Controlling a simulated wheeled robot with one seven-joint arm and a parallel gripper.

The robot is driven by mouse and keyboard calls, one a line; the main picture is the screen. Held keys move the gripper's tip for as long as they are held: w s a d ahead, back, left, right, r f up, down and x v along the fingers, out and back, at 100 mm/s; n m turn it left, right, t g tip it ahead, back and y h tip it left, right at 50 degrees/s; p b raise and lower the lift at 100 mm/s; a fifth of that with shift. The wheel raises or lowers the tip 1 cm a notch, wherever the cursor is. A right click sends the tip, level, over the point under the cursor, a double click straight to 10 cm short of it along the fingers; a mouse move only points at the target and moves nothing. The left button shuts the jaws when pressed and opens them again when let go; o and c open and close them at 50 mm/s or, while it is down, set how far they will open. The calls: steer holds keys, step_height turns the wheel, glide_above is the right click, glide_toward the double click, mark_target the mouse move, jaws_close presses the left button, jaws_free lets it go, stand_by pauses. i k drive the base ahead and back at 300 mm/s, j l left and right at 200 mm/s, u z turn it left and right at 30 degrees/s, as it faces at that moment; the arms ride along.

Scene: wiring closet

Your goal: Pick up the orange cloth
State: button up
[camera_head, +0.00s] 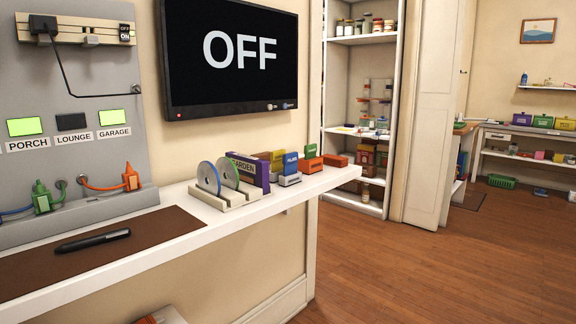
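I cannot make out an orange cloth for certain. A reddish-orange item (146,320) shows at the bottom edge, below the white counter, beside a pale edge. It is mostly cut off, and I cannot tell if it is cloth. Orange blocks (308,165) stand at the far end of the counter and look rigid. Orange plugs (131,177) are on the grey wall panel. My gripper is not in view.
The white counter (225,222) runs along the left wall, with a brown mat (100,250), a black pen-like object (92,240) and a disc rack (222,190). Open shelves (362,40) stand behind. The wooden floor (430,270) at right is clear.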

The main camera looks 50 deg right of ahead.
mark_target(329, 160)
steer(key=z, duration=1.8)
steer(key=i+l+z, duration=0.1)
steer(key=l+z, duration=0.25)
steer(key=i+l+z, duration=0.1)
steer(key=z, duration=0.25)
